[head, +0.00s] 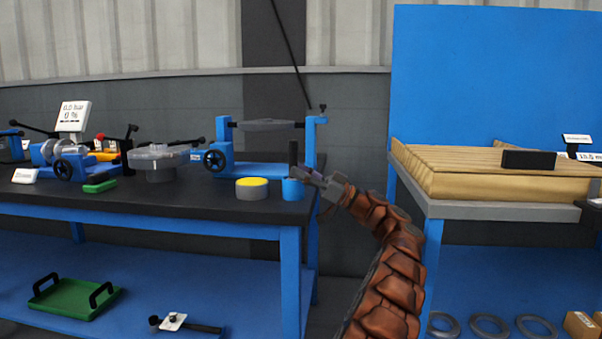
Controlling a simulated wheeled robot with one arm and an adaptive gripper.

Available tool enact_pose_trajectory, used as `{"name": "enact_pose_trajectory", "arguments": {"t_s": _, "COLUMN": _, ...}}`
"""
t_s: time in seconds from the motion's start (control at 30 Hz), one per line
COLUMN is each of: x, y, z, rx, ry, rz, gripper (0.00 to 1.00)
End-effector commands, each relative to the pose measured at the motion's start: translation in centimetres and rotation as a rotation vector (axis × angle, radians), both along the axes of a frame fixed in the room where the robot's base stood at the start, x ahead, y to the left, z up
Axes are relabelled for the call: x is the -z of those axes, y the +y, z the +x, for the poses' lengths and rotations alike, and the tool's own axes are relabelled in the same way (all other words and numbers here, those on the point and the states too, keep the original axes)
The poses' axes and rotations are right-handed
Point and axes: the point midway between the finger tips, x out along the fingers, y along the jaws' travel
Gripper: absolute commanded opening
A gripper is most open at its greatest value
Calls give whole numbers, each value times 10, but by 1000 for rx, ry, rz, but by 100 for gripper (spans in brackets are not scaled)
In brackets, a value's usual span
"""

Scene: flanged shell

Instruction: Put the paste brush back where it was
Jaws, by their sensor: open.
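A dark upright handle (293,153), which looks like the paste brush, stands in a small blue cup (292,190) at the right front corner of the dark bench top. Its lower end is hidden inside the cup. My gripper (308,175) is open, just right of the handle and level with the cup's upper part. I cannot tell whether the fingers touch the handle or cup. A round tin with a yellow top (252,188) sits left of the cup.
A blue stand (262,168) with a handwheel is behind the cup. A clear round vessel (158,160) and clamps stand farther left. A second bench with stacked tan sheets (480,172) is right, across a gap. A green tray (75,299) lies on the lower shelf.

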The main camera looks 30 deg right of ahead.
Motion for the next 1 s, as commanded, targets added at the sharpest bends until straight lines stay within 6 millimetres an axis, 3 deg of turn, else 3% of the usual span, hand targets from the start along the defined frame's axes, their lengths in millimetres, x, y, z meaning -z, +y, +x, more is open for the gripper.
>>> {"name": "enact_pose_trajectory", "arguments": {"t_s": 0.33, "x": -7, "y": 0, "z": 0, "rx": 0, "ry": 0, "rz": 0, "gripper": 51}}
{"name": "enact_pose_trajectory", "arguments": {"t_s": 0.8, "x": 24, "y": -45, "z": -38, "rx": 3, "ry": 2, "rz": 2, "gripper": 51}}
{"name": "enact_pose_trajectory", "arguments": {"t_s": 1.0, "x": 30, "y": -51, "z": -44, "rx": -1, "ry": 0, "rz": 0, "gripper": 51}}
